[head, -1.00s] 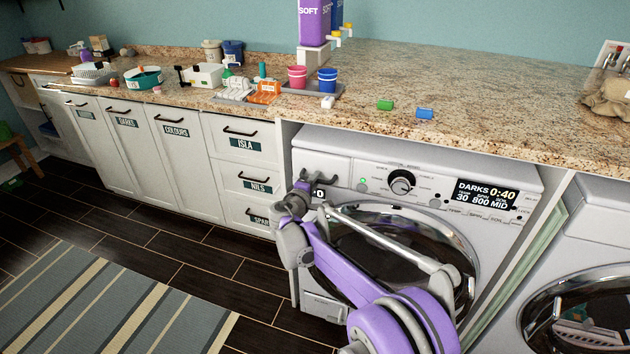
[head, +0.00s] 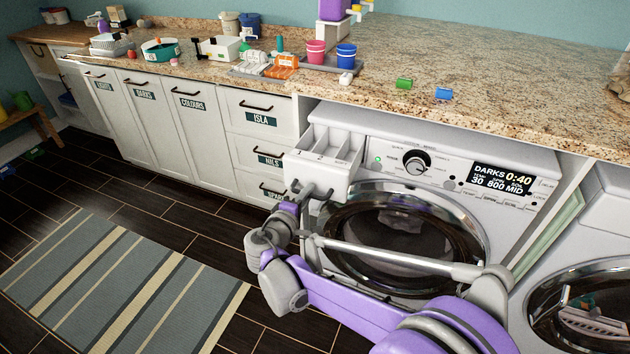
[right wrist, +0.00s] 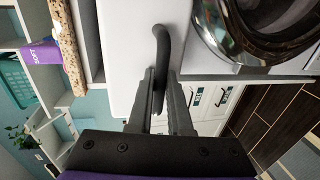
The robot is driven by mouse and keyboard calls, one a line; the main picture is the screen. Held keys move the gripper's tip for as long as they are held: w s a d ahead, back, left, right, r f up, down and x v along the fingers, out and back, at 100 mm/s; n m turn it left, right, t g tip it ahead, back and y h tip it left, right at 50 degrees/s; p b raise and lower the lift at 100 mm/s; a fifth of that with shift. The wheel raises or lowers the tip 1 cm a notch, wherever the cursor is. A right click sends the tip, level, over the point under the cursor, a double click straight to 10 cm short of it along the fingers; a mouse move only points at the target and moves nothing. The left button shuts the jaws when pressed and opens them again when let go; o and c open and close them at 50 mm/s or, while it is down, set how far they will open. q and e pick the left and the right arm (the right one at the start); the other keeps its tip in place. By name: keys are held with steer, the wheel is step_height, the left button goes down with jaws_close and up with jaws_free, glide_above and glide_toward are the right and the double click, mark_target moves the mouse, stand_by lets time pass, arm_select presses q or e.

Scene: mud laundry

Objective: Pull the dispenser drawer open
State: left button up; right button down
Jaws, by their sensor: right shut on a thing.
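The dispenser drawer (head: 318,168) is white and sticks out from the upper left of the washing machine (head: 450,160). Its open top shows several compartments. My right gripper (head: 314,194) is at the drawer's front, at its dark handle. In the right wrist view, the gripper (right wrist: 159,98) is shut on the curved dark handle (right wrist: 162,50), against the white drawer front (right wrist: 130,45). My left gripper is not in view.
The round washer door (head: 400,240) is shut, just right of and below the drawer. White cabinets (head: 205,125) stand to the left. A granite counter (head: 480,80) runs above, with cups and small bottles. Dark floor and a striped rug (head: 120,285) lie to the left.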

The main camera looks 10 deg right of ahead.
steer(key=shift+s+a, duration=0.3)
steer(key=shift+s, duration=0.2)
steer(key=c, duration=0.8)
jaws_free()
steer(key=shift+c, duration=0.2)
steer(key=shift+s, duration=0.1)
steer(key=v, duration=1)
steer(key=shift+s+a+p, duration=0.2)
steer(key=shift+s+p, duration=0.05)
steer(key=shift+p, duration=0.05)
steer(key=shift+r, duration=0.1)
